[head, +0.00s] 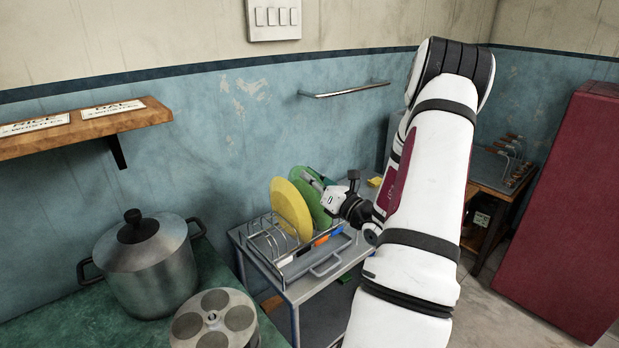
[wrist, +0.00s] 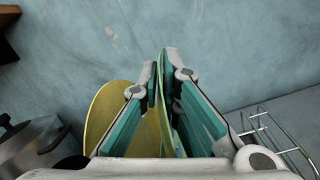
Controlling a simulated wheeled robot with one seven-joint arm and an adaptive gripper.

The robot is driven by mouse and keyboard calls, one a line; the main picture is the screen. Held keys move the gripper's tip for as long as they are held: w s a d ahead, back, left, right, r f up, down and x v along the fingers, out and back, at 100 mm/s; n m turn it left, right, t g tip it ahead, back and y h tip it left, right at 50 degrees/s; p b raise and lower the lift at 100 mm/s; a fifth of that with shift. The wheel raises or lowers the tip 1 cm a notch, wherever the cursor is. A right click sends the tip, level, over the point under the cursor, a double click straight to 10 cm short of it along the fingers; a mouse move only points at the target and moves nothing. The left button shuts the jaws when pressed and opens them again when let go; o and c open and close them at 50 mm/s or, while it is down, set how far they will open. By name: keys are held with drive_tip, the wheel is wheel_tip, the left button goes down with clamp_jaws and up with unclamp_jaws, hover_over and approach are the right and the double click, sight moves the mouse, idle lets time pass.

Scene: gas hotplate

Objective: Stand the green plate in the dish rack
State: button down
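The green plate (head: 307,190) is upright, just right of and partly behind the yellow plate in the head view. My gripper (head: 313,182) is at its right side. In the wrist view, the green plate (wrist: 165,115) shows nearly edge-on between the teal finger pads of my gripper (wrist: 162,75), which is shut on it. The dish rack (head: 262,240) is a metal wire frame on a grey side table. The yellow plate (head: 289,210) stands upright at its right part. Whether the green plate's lower edge touches the rack is hidden.
Utensils with coloured handles (head: 320,240) lie along the rack's front. A steel pot (head: 147,265) and a round moulded pan (head: 213,322) stand on the green counter at left. A towel bar (head: 345,90) is on the wall behind. A red cabinet (head: 565,200) stands at right.

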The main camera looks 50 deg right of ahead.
drive_tip(key=c, duration=1.7)
unclamp_jaws()
drive_tip(key=v, duration=1.2)
drive_tip(key=shift+s, duration=0.1)
